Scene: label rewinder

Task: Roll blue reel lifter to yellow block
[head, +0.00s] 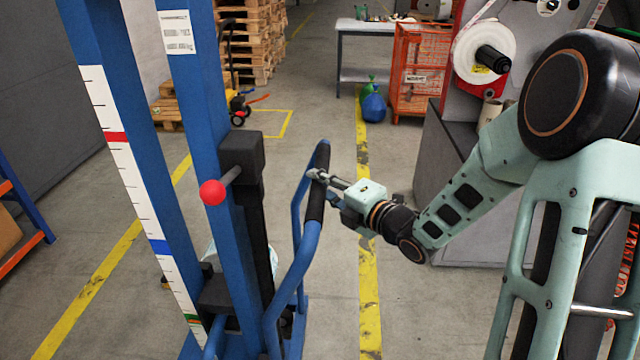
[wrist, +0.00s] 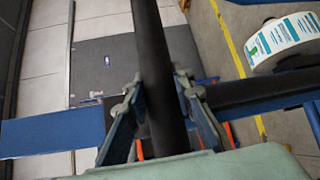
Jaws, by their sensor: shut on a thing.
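The blue reel lifter (head: 208,120) stands upright at the left of the head view, with a tall blue mast, a marked white scale and a red knob (head: 212,192). Its bent blue push handle (head: 298,270) has a black grip (head: 318,205). My gripper (head: 320,177) is shut on this handle grip from the right. In the wrist view the dark bar (wrist: 150,45) passes between the fingers of my gripper (wrist: 158,84). I cannot make out a yellow block in either view. The lifter's base is partly hidden at the bottom edge.
A grey machine (head: 465,195) with a white label reel (head: 484,50) stands at the right. Grey floor with yellow lines lies open between.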

